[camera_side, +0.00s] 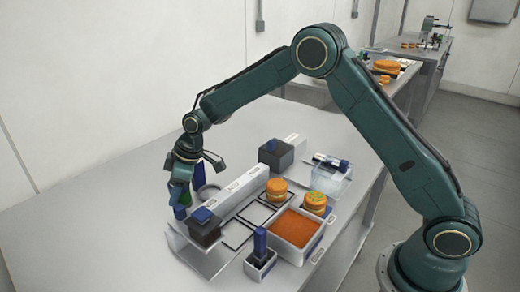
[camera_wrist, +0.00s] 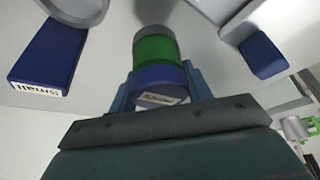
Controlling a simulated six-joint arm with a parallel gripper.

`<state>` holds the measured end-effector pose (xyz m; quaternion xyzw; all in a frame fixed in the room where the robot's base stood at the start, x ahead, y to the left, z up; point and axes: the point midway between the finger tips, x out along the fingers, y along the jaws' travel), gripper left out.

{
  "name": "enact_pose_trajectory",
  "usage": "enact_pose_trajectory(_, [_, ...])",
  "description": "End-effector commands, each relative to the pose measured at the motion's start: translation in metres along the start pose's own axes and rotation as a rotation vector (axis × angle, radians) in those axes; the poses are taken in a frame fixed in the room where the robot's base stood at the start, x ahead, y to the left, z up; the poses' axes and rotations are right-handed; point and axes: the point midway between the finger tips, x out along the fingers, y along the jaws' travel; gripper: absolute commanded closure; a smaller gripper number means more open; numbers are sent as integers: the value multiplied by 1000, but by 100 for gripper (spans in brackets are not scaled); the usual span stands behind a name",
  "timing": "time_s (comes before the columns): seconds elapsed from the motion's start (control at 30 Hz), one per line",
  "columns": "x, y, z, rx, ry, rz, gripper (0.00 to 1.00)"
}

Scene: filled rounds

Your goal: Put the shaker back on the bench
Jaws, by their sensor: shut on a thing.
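The shaker (camera_wrist: 154,48) is a small cylinder with a grey end, a green band and a blue end bearing a label. My gripper (camera_wrist: 158,88) is shut on its blue end, one finger on each side. In the side view my gripper (camera_side: 180,205) points down over the left part of the bench (camera_side: 90,230), and only a bit of the shaker's green (camera_side: 187,197) shows. I cannot tell whether the shaker touches the bench.
A ring tool with a blue handle (camera_wrist: 48,55) marked "small" lies beside the shaker. A dark blue-topped box (camera_side: 205,233) and a long pale block (camera_side: 240,190) stand right of my gripper. Filled rounds (camera_side: 277,189) and an orange-filled tray (camera_side: 322,236) lie beyond. The bench's left is clear.

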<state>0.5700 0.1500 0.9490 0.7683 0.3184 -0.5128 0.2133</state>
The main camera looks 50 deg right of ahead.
Motion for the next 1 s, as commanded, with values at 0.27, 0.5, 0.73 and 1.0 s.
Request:
enact_pose_trajectory(0.27, [28,0,12,-1,-1,-1,76])
enact_pose_trajectory(0.5, [30,0,13,-1,0,0,76])
enact_pose_trajectory(0.73, [33,0,14,-1,-1,-1,76])
enact_pose_trajectory(1.0, [33,0,14,0,-1,-1,29])
